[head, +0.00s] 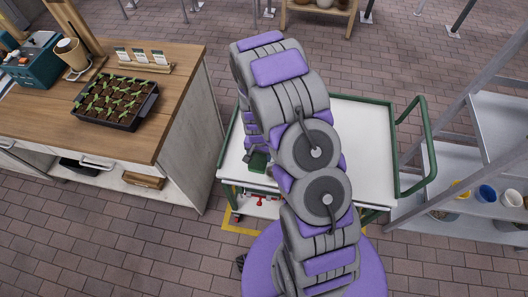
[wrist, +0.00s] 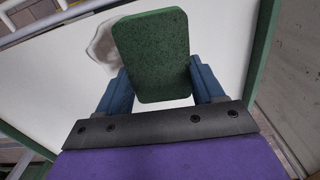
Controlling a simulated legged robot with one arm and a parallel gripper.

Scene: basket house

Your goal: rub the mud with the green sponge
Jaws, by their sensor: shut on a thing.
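The green sponge (wrist: 152,52) is held between the two blue fingers of my gripper (wrist: 158,80). In the wrist view it covers part of a greyish-brown mud smear (wrist: 101,45) on the white top of the cart (wrist: 225,30). The mud shows at the sponge's upper left; the rest is hidden. I cannot tell whether the sponge touches the surface. In the head view, my arm covers much of the cart (head: 372,160), and a dark green bit of the sponge (head: 258,161) shows at its left. The mud is not visible there.
A wooden bench (head: 180,75) with a seedling tray (head: 116,102) stands at the left. A metal shelf (head: 500,130) with small pots (head: 485,194) stands at the right. The cart has a green rim and handle (head: 424,145). Its top right is clear.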

